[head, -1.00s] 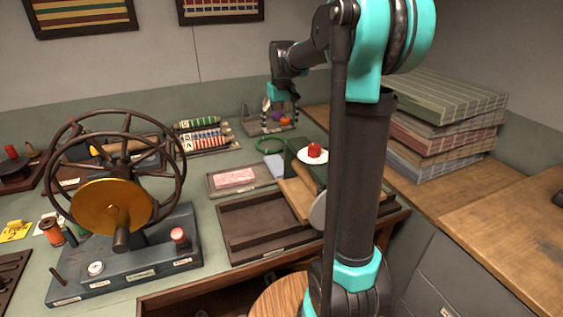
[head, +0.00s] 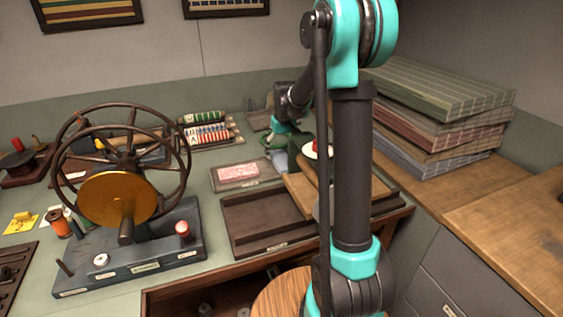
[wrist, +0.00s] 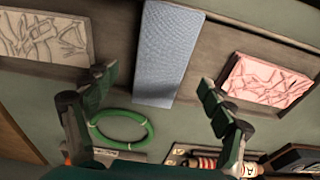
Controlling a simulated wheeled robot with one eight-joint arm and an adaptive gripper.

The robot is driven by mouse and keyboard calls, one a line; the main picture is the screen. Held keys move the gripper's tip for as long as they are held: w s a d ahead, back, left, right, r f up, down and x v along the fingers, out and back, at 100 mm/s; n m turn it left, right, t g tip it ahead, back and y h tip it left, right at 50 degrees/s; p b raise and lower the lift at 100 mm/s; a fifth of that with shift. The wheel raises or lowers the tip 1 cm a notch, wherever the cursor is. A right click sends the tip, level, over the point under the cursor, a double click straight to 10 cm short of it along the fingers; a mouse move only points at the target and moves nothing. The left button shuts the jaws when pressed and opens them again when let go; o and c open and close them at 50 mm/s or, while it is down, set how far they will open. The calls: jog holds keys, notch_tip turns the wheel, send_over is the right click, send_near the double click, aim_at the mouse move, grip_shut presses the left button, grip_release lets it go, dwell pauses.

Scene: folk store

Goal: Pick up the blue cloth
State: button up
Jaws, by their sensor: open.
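The blue cloth (wrist: 168,52) lies as a flat, textured strip in the wrist view, between my two fingers and reaching up past them. In the head view the blue cloth (head: 280,161) is a small pale patch, partly hidden by my gripper and arm. My gripper (wrist: 158,80) is open, with one finger on each side of the cloth and nothing between them in its grasp. In the head view my gripper (head: 285,146) is low over the bench at the cloth; whether it touches is unclear.
A green ring (wrist: 120,130) lies close to the cloth and my left finger. A pink cloth (wrist: 268,82) and a pale crumpled cloth (wrist: 45,38) lie on either side. An empty dark tray (head: 262,218) and a big spoked wheel (head: 120,165) stand on the bench.

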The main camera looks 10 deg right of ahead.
aim_at(281, 159)
jog(key=shift+w+f, duration=0.1)
jog(key=shift+f, duration=1.15)
jog(key=c, duration=1.4)
jog(key=shift+o, duration=0.2)
jog(key=shift+r, duration=0.1)
notch_tip(281, 159, up, 8)
jog(key=m, duration=0.7)
jog(key=shift+a+h, duration=0.15)
jog(key=shift+h, duration=0.25)
jog(key=m, duration=0.2)
jog(key=f+m, duration=0.1)
jog(key=m, duration=0.3)
jog(key=shift+f+g+h, duration=0.3)
jog(key=shift+f, duration=3.4)
